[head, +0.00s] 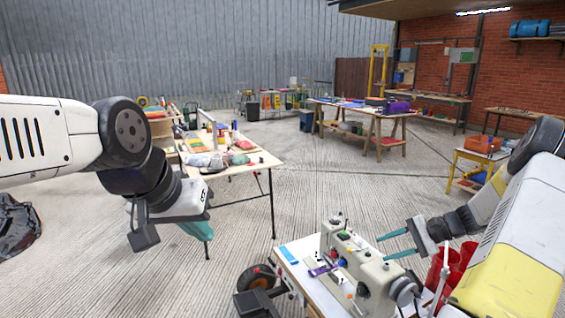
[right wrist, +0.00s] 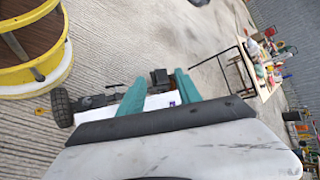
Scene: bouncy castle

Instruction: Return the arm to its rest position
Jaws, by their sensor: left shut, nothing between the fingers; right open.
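My left arm comes in from the left in the head view. Its gripper (head: 197,231) hangs down in front of the near table, with teal fingers close together and empty. My right arm comes in from the right. Its gripper (head: 388,246) points left, with its two teal fingers apart and nothing between them, just above and behind the sewing machine. In the right wrist view the same open fingers (right wrist: 157,100) stand apart, with part of a white surface beyond them.
A cream sewing machine (head: 370,268) stands on a white wheeled table (head: 290,255) below the right gripper. Red containers (head: 466,256) stand beside the right arm. A cluttered table (head: 262,160) is behind the left gripper. The concrete floor between the tables is clear.

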